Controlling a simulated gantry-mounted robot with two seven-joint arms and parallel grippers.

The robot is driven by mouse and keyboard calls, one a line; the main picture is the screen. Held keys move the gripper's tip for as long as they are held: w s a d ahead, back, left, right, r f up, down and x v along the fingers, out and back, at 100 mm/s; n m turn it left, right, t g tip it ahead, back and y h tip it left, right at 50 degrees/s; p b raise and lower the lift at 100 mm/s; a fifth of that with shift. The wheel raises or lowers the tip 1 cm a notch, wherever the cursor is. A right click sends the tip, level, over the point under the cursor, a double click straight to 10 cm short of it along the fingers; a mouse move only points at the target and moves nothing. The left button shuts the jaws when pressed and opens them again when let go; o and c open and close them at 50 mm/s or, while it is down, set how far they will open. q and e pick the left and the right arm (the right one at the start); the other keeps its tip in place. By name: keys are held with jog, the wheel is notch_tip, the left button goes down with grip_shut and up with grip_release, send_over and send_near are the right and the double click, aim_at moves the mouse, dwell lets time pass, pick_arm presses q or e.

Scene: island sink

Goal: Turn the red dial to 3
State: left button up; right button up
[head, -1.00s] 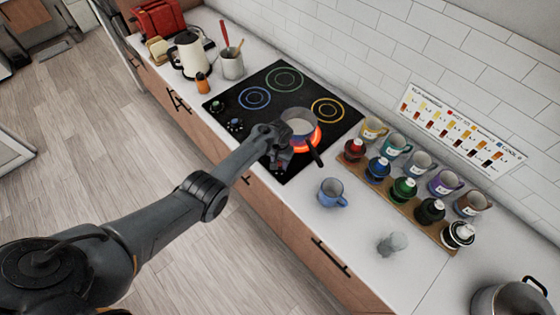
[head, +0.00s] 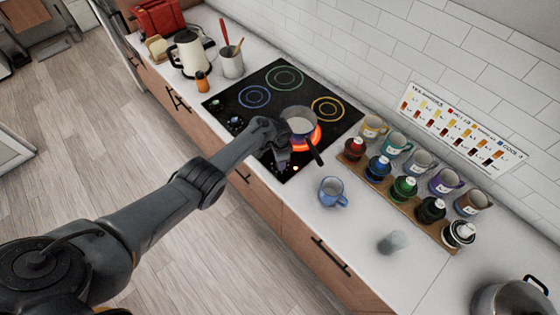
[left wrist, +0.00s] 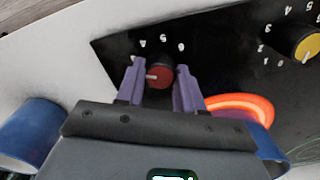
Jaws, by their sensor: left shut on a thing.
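The red dial (left wrist: 160,77) sits at the front of the black cooktop (head: 243,120) in the left wrist view. Its white mark points to the left of that picture. A few white digits show beside it, but the fingers hide part of the scale. My left gripper (left wrist: 159,82) has its two purple fingers on either side of the dial and is shut on it. In the head view my left gripper (head: 281,160) is at the cooktop's front edge and hides the dial. My right gripper is not in view.
A pan (head: 300,122) stands on a glowing red burner (head: 318,138), its handle pointing to the front right. A yellow dial (left wrist: 307,44) is nearby.

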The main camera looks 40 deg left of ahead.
pick_arm(q)
jog(key=shift+m, duration=0.5)
jog(key=o, duration=1)
jog(key=shift+o, duration=0.2)
jog(key=shift+r, duration=0.45)
notch_tip(320, 180, up, 10)
jog(key=p, duration=0.4)
jog(key=shift+f, duration=0.1)
